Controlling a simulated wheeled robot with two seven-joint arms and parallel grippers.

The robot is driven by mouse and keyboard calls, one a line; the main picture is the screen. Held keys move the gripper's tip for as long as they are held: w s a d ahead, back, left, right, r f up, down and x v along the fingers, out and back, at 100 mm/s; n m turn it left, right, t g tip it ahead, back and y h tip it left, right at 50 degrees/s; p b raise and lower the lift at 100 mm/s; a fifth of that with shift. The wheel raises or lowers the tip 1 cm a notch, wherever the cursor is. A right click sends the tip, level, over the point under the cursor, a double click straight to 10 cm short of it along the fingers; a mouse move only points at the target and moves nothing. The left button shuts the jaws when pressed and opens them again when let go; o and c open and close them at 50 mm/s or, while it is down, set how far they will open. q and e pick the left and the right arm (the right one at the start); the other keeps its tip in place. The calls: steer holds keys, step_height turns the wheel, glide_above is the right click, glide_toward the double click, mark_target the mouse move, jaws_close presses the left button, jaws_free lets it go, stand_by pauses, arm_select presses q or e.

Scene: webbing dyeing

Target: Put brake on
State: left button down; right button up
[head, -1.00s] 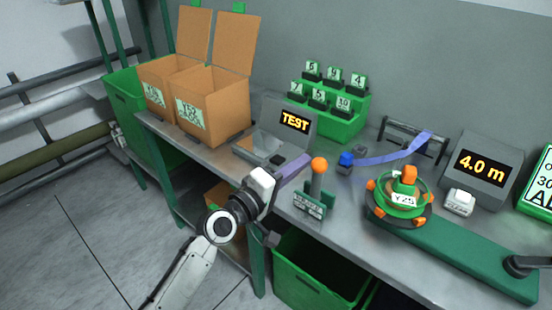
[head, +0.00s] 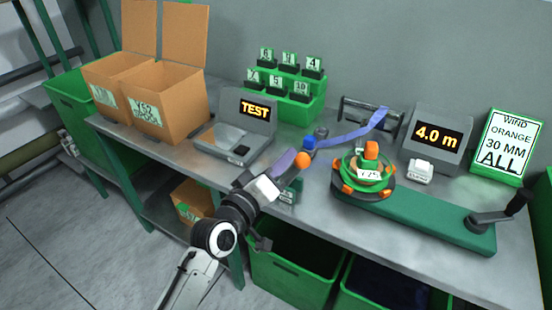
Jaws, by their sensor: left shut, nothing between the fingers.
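A lever with an orange ball knob (head: 302,160) stands at the front edge of the bench, above a small green labelled plate (head: 290,192). My left gripper (head: 288,159) comes in from the lower left. It is shut and empty, its tip just left of the knob; whether it touches the knob I cannot tell. My gripper and wrist hide most of the lever's shaft and part of the plate. My right gripper is not in view.
Behind the lever are a blue knob (head: 310,142) and purple webbing (head: 352,137). A green and orange reel (head: 362,175) stands to the right, near a 4.0 m display (head: 437,134). A TEST scale (head: 236,135) and open cartons (head: 165,115) stand to the left. Green bins (head: 292,275) sit below.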

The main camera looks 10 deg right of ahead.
arm_select(q)
steer(key=shift+s+d+f, duration=0.2)
steer(key=shift+s+d, duration=0.05)
steer(key=w+a+r+p, duration=0.2)
steer(key=a+r, duration=0.1)
steer(key=a, duration=0.1)
steer(key=v, duration=0.9)
steer(key=shift+s+b, duration=0.4)
steer(key=shift+s, duration=0.05)
steer(key=shift+a+f, duration=0.1)
steer(key=shift+f, duration=0.05)
steer(key=s+a+f+g+y, duration=0.15)
steer(key=s+a+f, duration=0.25)
steer(key=f, duration=0.4)
steer(key=s+a+f+y, duration=0.3)
steer(key=f, duration=0.6)
steer(key=s+a+f+m+g+y, duration=0.1)
steer(key=s+a+f+m+y, duration=0.1)
steer(key=s+a+f, duration=0.3)
steer(key=s+a+f+m+g+y, duration=0.2)
steer(key=s+a+f, duration=0.3)
steer(key=s+f, duration=0.4)
steer(key=shift+s+a, duration=0.3)
steer(key=shift+s, duration=0.75)
